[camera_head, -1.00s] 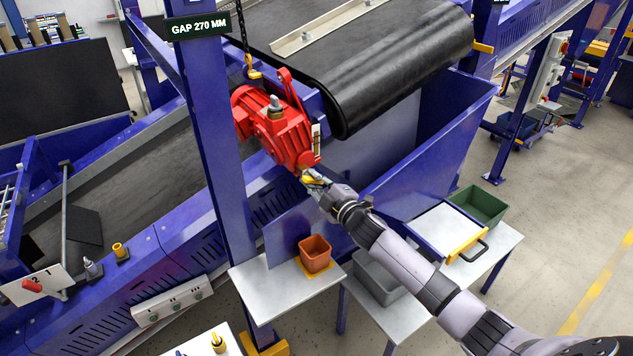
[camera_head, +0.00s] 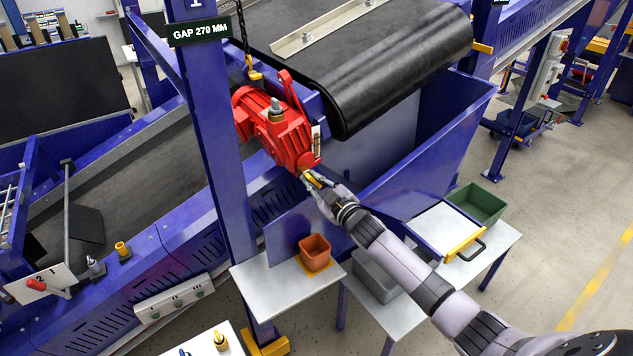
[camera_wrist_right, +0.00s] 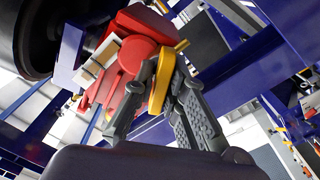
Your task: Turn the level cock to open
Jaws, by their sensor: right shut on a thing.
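The red gear unit (camera_head: 284,130) hangs beside the blue post, under the end of the black belt. The level cock's yellow lever (camera_head: 309,179) sits at its lower end. In the right wrist view the yellow lever (camera_wrist_right: 161,84) slants between the grey fingers, next to the red housing (camera_wrist_right: 128,57). My right gripper (camera_head: 315,182) is shut on the lever, with my arm reaching in from the lower right. The fingers hide part of the lever and the cock's body. My left gripper is in neither view.
The blue post (camera_head: 218,140) stands close on the left of the red unit. The black belt drum (camera_head: 400,75) overhangs on the right.

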